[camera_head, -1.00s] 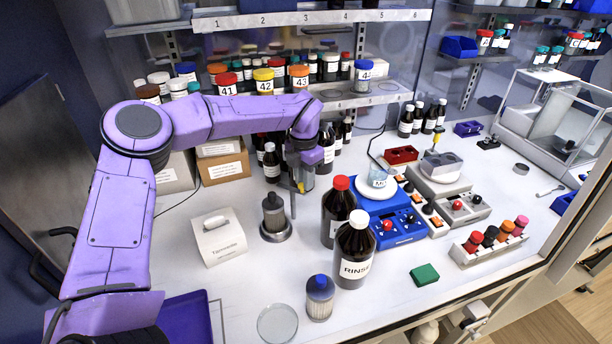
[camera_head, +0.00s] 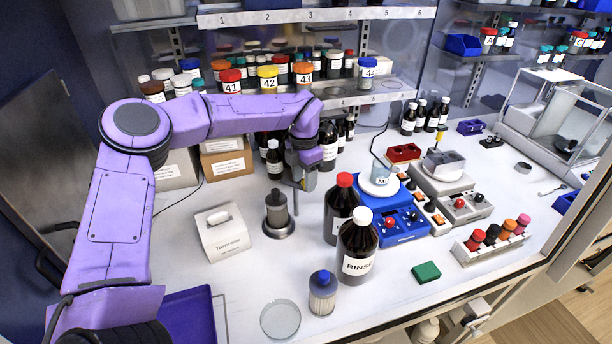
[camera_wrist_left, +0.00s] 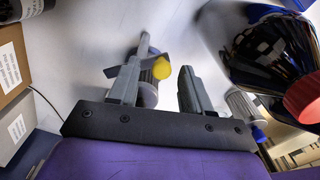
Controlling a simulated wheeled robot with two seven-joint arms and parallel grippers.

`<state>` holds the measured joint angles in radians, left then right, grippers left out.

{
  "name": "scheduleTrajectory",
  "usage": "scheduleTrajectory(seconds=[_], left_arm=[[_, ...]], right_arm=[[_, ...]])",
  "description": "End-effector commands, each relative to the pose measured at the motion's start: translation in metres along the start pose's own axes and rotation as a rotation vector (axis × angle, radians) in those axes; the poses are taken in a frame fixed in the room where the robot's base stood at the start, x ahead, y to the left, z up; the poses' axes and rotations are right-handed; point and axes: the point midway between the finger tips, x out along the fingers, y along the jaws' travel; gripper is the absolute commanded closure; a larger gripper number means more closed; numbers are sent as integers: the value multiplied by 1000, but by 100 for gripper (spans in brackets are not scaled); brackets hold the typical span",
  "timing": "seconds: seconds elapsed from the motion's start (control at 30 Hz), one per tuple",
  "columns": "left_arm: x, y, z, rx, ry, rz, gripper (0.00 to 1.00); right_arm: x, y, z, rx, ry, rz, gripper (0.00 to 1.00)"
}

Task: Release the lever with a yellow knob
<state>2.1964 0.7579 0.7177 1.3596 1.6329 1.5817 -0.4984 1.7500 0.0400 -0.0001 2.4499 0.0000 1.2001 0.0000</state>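The yellow knob (camera_wrist_left: 161,68) shows in the left wrist view between the finger lines, nearer the left finger. A grey rod (camera_wrist_left: 145,45) and a round metal body (camera_wrist_left: 148,95) are beside it, partly hidden by the fingers. I cannot tell whether a finger touches the knob. My left gripper (camera_wrist_left: 160,85) has its fingers clearly apart. In the head view the left gripper (camera_head: 302,182) points down just right of a grey metal cylinder on a round base (camera_head: 278,212); this knob is hidden there. My right gripper is in neither view.
A bottle with a red cap (camera_head: 340,205) and the RINSE bottle (camera_head: 357,250) stand close right of the gripper. A dark bottle (camera_head: 274,160) stands behind it. A white tissue box (camera_head: 223,232) is at left. Another yellow-tipped part (camera_head: 438,140) rises from a grey device.

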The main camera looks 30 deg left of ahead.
Motion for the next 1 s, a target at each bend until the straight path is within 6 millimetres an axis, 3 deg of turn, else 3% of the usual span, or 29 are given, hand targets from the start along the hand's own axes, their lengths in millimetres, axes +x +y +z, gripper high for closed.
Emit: scheduleTrajectory(seconds=[0.27,0.37,0.7,1.0], left_arm=[[-4,-1,3,5,-6,2,52],[-17,-1,3,4,-10,4,52],[-93,1,-2,0,-8,3,52],[-108,1,-3,0,-6,0,52]], right_arm=[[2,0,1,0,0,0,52],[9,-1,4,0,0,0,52],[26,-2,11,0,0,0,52],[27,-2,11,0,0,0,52]])
